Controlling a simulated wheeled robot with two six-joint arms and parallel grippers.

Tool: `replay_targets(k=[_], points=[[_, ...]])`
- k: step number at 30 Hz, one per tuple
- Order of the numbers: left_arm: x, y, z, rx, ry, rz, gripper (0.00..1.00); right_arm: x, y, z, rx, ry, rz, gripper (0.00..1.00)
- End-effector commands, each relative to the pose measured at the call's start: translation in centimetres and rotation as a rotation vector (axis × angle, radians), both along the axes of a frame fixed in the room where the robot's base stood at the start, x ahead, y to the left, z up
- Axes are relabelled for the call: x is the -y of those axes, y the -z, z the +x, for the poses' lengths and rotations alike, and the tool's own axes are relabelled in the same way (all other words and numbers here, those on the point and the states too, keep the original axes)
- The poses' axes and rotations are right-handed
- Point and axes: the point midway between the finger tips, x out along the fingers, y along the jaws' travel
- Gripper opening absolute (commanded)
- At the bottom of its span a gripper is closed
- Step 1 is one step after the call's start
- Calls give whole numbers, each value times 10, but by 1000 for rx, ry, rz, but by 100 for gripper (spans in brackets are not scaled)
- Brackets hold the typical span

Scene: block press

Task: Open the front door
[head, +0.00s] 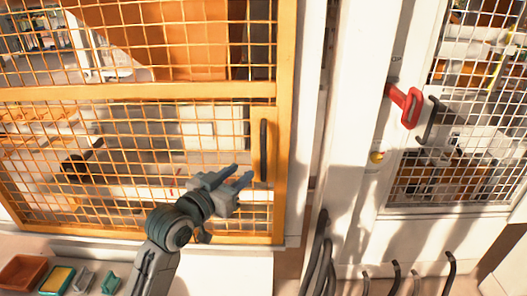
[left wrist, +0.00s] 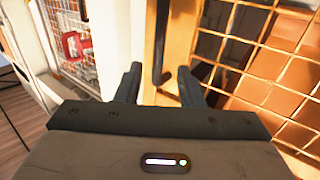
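The front door is a mesh door with an orange-yellow frame (head: 140,94), and it looks closed. Its dark upright bar handle (head: 263,150) is on the right stile; it also shows in the left wrist view (left wrist: 161,45). My left gripper (head: 243,174) is open, with its fingers pointing at the door near the handle's lower end. In the left wrist view the handle lines up with the gap between the fingertips (left wrist: 158,82). In the head view the tips are just left of the handle, and I see no contact. My right gripper is not in view.
To the right, a white mesh door (head: 410,140) has a red latch (head: 405,105) and a dark handle (head: 429,121). Dark hoses (head: 318,255) hang below the white post. Small trays (head: 22,271) lie at the lower left. Machinery stands behind the mesh.

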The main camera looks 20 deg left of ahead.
Motion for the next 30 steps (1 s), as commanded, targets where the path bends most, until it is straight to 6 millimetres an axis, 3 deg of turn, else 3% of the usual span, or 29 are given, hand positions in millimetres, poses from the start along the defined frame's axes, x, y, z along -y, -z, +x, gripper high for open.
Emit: replay_targets(k=[5, 18, 30], points=[[6, -5, 16, 4, 2, -7, 35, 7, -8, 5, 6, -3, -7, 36], [30, -5, 89, 4, 2, -3, 35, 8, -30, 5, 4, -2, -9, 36], [33, -2, 100, 5, 2, -1, 35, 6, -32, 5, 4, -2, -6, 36]])
